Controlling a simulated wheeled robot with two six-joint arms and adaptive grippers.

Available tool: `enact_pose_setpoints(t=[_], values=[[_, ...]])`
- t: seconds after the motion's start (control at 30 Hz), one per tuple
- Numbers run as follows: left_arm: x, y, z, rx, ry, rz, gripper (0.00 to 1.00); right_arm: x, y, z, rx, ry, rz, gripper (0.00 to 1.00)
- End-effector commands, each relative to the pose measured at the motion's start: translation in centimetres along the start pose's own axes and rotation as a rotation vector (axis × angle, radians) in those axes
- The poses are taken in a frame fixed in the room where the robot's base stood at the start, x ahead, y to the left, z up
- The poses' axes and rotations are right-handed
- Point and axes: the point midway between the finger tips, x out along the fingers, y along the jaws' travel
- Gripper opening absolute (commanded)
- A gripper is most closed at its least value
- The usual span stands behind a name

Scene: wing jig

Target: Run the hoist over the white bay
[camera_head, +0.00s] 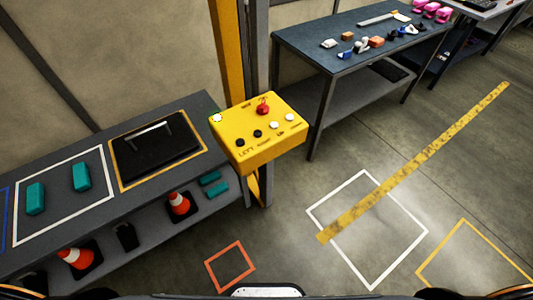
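A yellow control box (258,146) is mounted on a post in the middle of the view. Its top has a red mushroom button (263,106), several black and white buttons, and small lettering, of which "LEFT" can be read. A white square outline (398,261), a floor bay, lies to the right of the box. A worn yellow strip (415,160) crosses the square's upper left part and runs to the upper right. I cannot tell whether it is floor tape or a raised beam. No hoist can be made out. Neither gripper is in view.
A yellow outline (467,226) and an orange outline (209,268) lie on the floor. The left bench (205,104) holds teal blocks (81,177) and a black lidded case (155,150), with cones (179,202) below. A blue-topped table (300,46) holds small parts.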

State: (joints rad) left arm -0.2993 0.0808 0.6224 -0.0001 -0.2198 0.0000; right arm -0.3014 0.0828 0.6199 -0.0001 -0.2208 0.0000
Motion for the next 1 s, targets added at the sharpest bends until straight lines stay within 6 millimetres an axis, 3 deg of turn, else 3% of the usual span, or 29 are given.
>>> enact_pose_setpoints(t=[0.1,1.0], values=[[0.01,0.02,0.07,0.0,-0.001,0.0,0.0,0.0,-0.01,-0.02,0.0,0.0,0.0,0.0],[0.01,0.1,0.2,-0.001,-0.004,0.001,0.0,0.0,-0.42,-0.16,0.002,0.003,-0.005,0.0]])
